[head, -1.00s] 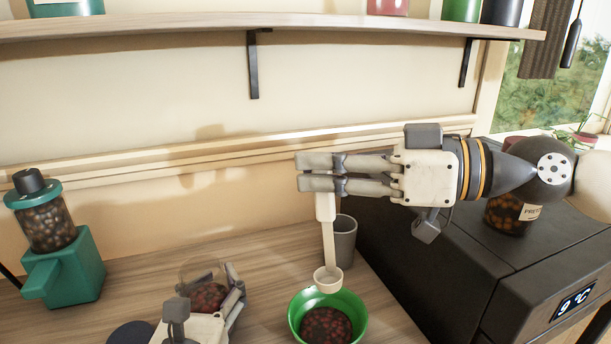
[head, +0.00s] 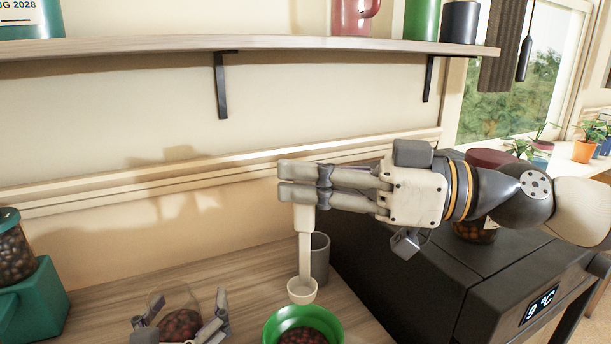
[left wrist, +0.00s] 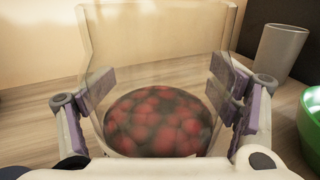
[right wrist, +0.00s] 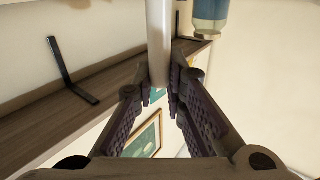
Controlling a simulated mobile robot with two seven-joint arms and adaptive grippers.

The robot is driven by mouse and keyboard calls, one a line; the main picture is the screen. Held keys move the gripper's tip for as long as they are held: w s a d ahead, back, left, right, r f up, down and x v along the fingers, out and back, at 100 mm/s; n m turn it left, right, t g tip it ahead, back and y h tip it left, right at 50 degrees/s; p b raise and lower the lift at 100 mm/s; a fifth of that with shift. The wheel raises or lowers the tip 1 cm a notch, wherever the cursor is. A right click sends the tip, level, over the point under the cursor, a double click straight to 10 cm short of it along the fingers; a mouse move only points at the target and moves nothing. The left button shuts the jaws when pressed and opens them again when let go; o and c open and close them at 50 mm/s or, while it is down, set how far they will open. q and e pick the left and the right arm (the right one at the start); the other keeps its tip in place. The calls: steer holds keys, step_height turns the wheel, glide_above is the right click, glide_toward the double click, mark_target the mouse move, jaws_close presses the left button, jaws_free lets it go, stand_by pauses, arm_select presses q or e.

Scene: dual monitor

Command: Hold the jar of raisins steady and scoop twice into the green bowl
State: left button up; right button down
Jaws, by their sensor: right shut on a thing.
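The clear jar of raisins (head: 181,322) stands on the counter at the lower edge of the head view. My left gripper (head: 186,306) is open, with its fingers on either side of the jar. The jar and its dark red raisins also fill the middle of the left wrist view (left wrist: 158,120). My right gripper (head: 300,182) is shut on the handle of a cream scoop (head: 304,255), which hangs down. The scoop's cup is just above and behind the green bowl (head: 325,317), which holds raisins.
A grey cup (head: 320,260) stands behind the bowl. A black appliance (head: 440,285) is on the right with a labelled jar on top. A green grinder (head: 35,300) is at the left. A shelf (head: 250,46) runs above.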

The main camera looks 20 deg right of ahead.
arm_select(q)
steer(key=v, duration=1.2)
